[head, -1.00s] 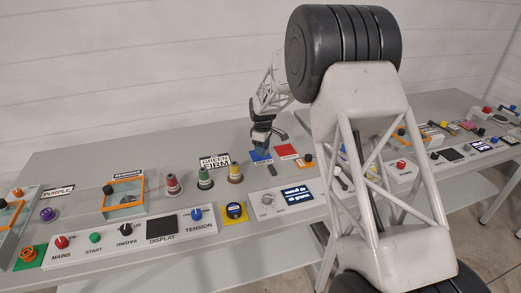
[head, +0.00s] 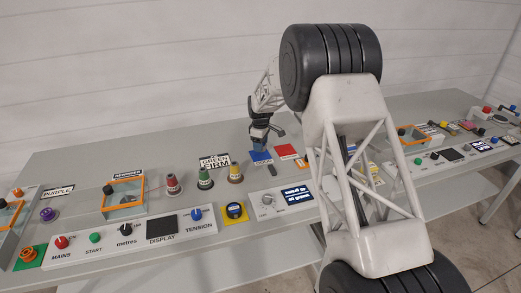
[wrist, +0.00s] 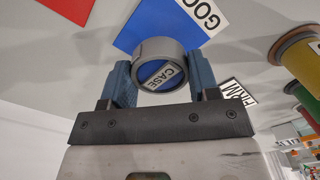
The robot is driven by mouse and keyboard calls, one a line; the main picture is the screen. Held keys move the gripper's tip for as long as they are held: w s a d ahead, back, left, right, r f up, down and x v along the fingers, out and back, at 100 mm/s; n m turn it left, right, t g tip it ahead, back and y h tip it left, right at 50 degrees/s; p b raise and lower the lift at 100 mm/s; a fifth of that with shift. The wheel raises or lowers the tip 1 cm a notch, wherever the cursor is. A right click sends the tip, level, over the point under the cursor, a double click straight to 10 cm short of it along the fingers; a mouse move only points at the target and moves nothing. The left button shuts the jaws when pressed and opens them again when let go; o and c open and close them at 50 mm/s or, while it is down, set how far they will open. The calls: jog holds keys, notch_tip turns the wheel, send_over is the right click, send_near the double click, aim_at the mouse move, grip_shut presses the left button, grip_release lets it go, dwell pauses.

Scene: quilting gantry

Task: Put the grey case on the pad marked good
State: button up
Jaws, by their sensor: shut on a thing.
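The grey case (wrist: 144,66) is a round, short cylinder with a blue face lettered CASE. In the wrist view it sits between the two blue fingers of my gripper (wrist: 160,78), which is shut on it. The blue pad (wrist: 140,28), with a label reading GOOD (wrist: 204,12), lies just beyond the case and is partly covered by it in that view. In the head view my gripper (head: 258,139) is close to the blue pad (head: 261,157), at its far side. The case cannot be made out there, and its height over the pad is unclear.
A red pad (head: 287,151) lies right of the blue one. Thread spools, red (head: 173,185), green (head: 205,179) and yellow (head: 235,173), stand to the left, near a GREEN FIRM sign (head: 214,161). A panel with a dial and display (head: 282,199) is in front.

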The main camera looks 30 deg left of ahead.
jog(key=shift+f, duration=1.45)
jog(key=shift+f, duration=0.15)
jog(key=o, duration=1)
notch_tip(320, 180, up, 12)
jog(key=shift+r, duration=0.15)
jog(key=shift+d+r, duration=0.1)
